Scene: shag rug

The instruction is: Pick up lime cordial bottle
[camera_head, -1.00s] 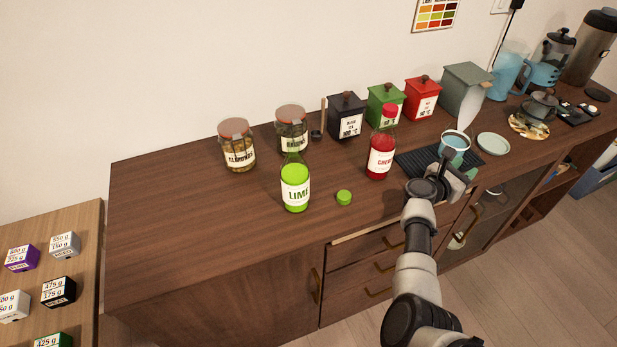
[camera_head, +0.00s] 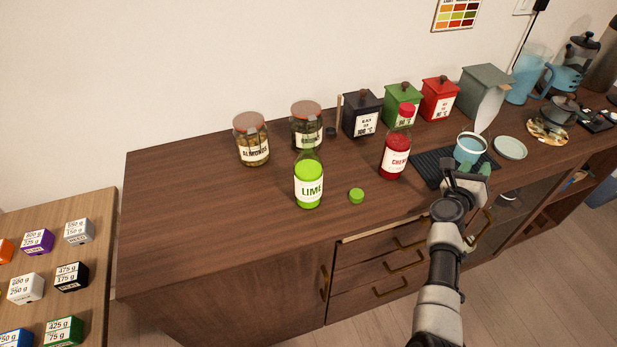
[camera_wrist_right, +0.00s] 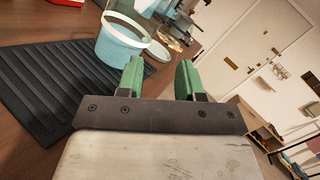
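The lime cordial bottle (camera_head: 309,184) stands upright and uncapped on the wooden sideboard, with bright green contents and a white label. A small green cap (camera_head: 356,195) lies just to its right. My right gripper (camera_head: 468,168) is well to the right of the bottle, over the sideboard's front edge near the blue-and-white cup (camera_head: 468,149). In the right wrist view its green fingers (camera_wrist_right: 160,78) are apart with nothing between them, and the cup (camera_wrist_right: 122,40) is beyond them to the left. The bottle is not in the wrist view. My left gripper is not in view.
A red cordial bottle (camera_head: 395,158) stands between the lime bottle and my right gripper. Two glass jars (camera_head: 252,140) (camera_head: 307,128) stand behind the lime bottle. A black ribbed mat (camera_head: 432,166) lies right. The sideboard (camera_head: 200,210) is clear left of the bottle.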

